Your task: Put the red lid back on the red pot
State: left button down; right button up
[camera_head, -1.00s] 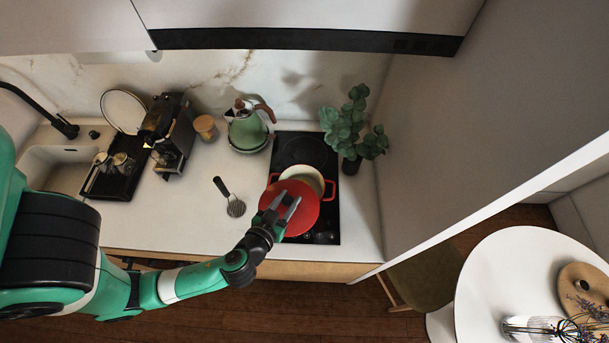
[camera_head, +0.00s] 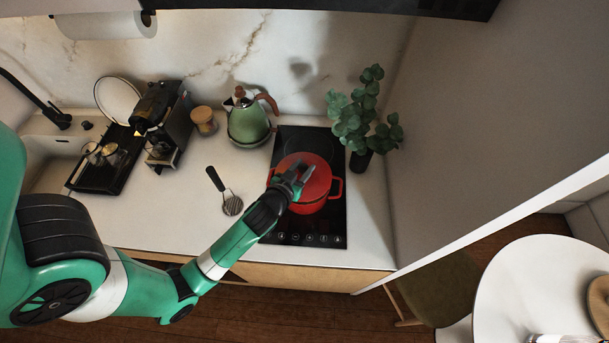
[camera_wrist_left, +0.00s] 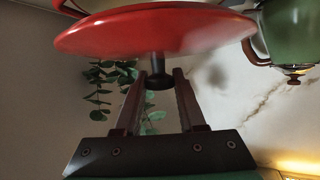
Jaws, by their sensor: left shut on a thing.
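The red lid (camera_head: 312,165) is over the red pot (camera_head: 318,205) in the head view and covers its opening. My left gripper (camera_head: 291,179) is at the lid's top, shut on its knob. In the left wrist view the lid (camera_wrist_left: 150,32) fills the top, and its dark knob (camera_wrist_left: 158,82) is between the fingertips of my left gripper (camera_wrist_left: 157,88). I cannot tell whether the lid rests on the rim or hangs just above it. The pot's inside is hidden. My right gripper is not in view.
The pot stands on the black hob (camera_head: 325,232). A green kettle (camera_head: 248,126) stands behind left and a plant (camera_head: 362,120) behind right. A slotted utensil (camera_head: 231,201) lies left of the hob. A wall (camera_head: 470,130) rises at the right.

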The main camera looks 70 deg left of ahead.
pick_arm(q)
jog(key=shift+w+a+f, duration=0.4)
jog(key=shift+f, duration=0.2)
jog(key=shift+f+b, duration=0.4)
jog(key=shift+f, duration=1.25)
jog(key=c, duration=0.5)
grip_release()
jog(key=v, duration=1.2)
